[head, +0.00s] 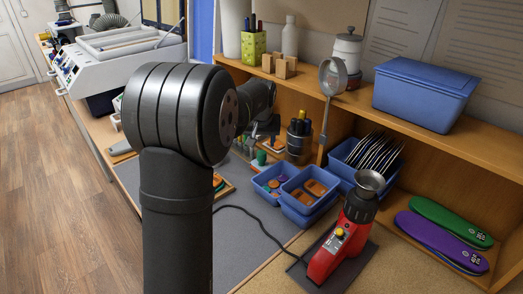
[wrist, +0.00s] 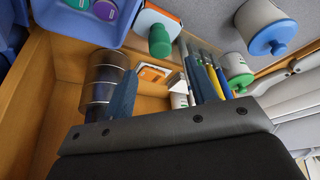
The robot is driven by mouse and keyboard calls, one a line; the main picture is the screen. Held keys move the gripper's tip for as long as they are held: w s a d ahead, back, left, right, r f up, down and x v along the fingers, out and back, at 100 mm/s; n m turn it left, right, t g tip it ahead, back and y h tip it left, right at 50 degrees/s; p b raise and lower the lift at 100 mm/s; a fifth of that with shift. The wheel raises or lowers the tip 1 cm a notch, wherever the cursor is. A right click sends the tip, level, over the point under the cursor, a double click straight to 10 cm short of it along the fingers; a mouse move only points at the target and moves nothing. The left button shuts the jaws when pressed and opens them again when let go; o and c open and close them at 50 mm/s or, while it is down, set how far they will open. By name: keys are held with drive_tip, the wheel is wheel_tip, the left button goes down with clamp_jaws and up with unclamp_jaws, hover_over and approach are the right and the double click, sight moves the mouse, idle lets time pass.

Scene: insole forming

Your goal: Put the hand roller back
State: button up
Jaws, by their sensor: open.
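I cannot make out the hand roller with certainty in either view. My gripper (wrist: 158,68) shows in the wrist view as two blue fingers, spread apart with nothing clearly held between them. Beyond the fingers lies a small orange and white item (wrist: 153,73) by the wooden shelf. In the head view my arm hides most of the gripper, near a dark tool cup (head: 299,146) with yellow-topped handles.
A green-knobbed block (wrist: 160,40) and a lidded blue-topped jar (wrist: 268,28) are close by. Blue bins (head: 302,199), a red heat tool (head: 339,247) and its cable lie to the right. The wooden shelf (head: 440,175) stands behind. Grey mat (head: 238,228) is partly bare.

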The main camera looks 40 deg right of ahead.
sight(262, 154)
drive_tip(key=v, duration=0.2)
drive_tip(key=shift+s+r, duration=0.1)
drive_tip(key=shift+r, duration=0.15)
drive_tip(key=x, duration=1.2)
drive_tip(key=shift+f, duration=0.55)
